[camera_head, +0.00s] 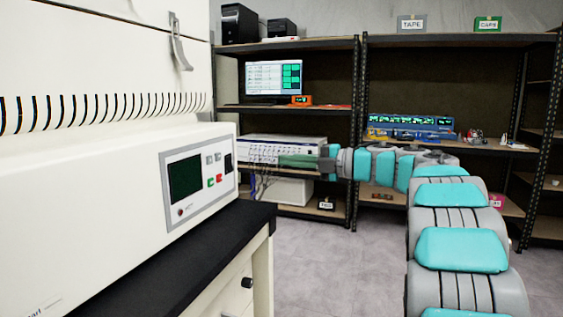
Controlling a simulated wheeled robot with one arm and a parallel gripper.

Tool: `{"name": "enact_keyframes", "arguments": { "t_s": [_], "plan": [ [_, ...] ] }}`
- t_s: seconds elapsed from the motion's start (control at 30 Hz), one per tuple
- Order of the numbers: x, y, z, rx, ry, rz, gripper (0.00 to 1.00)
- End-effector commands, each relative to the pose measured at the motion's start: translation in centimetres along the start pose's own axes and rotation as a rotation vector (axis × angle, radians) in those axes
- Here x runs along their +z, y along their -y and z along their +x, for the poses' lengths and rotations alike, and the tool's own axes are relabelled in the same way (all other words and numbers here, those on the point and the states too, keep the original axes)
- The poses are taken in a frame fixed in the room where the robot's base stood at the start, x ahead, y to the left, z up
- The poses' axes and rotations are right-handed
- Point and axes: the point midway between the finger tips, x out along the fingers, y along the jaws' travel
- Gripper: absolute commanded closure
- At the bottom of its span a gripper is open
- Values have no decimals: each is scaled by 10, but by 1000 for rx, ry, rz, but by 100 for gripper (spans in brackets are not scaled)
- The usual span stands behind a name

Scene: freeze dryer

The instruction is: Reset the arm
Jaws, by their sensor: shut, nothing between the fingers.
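My arm rises from the lower right and bends to the left at mid-height. My gripper (324,163) is at its left end, small and dark, in front of the shelving. It is shut with nothing seen in it, though its fingertips are hard to make out. The white freeze dryer (90,190) fills the left side, with a control panel (200,178) on its front and a metal handle (179,48) higher up. My gripper is apart from it, to the right of the panel.
The freeze dryer stands on a black-topped bench (190,265). Dark shelves (450,40) at the back hold a monitor (273,78), a blue instrument (411,124), a white instrument (262,148) and labelled boxes. Grey floor (340,270) is clear between bench and arm.

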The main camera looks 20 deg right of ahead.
Motion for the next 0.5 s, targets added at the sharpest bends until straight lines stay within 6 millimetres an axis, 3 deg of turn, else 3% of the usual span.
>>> {"name": "enact_keyframes", "arguments": {
  "t_s": [0.3,0.5],
  "plan": [
    [1,-3,1,6,9,1,100],
    [21,-40,10,111,183,39,100]
  ]
}}
